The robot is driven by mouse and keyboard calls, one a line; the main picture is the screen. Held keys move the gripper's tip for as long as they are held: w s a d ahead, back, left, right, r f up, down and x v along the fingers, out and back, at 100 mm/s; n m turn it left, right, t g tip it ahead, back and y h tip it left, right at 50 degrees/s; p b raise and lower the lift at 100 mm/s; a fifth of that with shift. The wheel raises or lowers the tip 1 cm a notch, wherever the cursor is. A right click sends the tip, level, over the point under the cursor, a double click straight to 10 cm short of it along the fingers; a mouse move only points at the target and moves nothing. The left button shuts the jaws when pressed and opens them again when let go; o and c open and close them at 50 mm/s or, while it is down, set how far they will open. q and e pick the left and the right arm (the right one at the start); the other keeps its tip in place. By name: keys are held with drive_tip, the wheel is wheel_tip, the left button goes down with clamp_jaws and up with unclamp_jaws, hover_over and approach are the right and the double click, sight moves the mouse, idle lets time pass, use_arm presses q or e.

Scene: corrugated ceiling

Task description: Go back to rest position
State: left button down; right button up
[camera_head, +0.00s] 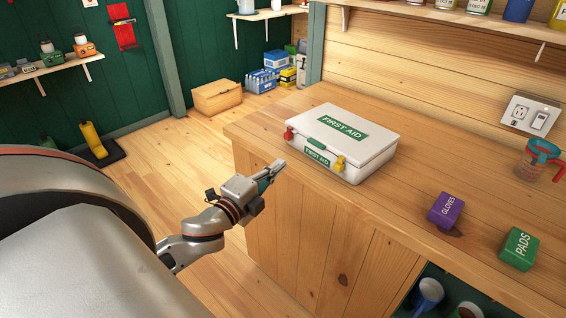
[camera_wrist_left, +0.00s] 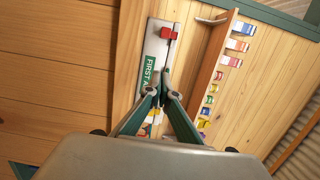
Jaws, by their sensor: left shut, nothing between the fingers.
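My left gripper (camera_head: 272,172) reaches in from the left in the head view, beside the counter's left edge. It is shut and holds nothing. In the left wrist view its fingers (camera_wrist_left: 163,78) meet at the tips, in front of the first aid box's labelled side (camera_wrist_left: 148,72). In the head view the white first aid box (camera_head: 374,156) sits closed on the counter, with a red latch (camera_head: 289,133) and a yellow latch (camera_head: 340,163) on its front. The gripper appears apart from the box. My right gripper is not in view.
Floor (camera_head: 160,155) is open left of the counter. A wooden crate (camera_head: 217,97) stands farther back.

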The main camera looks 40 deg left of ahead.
use_arm(q)
drive_tip(key=shift+s, duration=0.15)
idle(0.4)
drive_tip(key=s+d+f+n+g+h, duration=0.1)
drive_tip(key=s+d+f+n+g, duration=0.2)
drive_tip(key=f, duration=0.7)
drive_tip(key=s+d+f+n+g+h, duration=0.1)
drive_tip(key=s+d+f+n, duration=0.3)
drive_tip(key=f, duration=0.5)
drive_tip(key=s+d+f+n+g+h, duration=0.1)
drive_tip(key=s+d+f+n+g, duration=0.2)
drive_tip(key=s+d+f+n, duration=0.3)
drive_tip(key=s+d+f, duration=0.3)
drive_tip(key=d+f, duration=0.3)
drive_tip(key=shift+s+d+f+h, duration=0.15)
drive_tip(key=shift+d+f+h, duration=0.1)
drive_tip(key=shift+d+h, duration=0.15)
drive_tip(key=shift+a, duration=0.15)
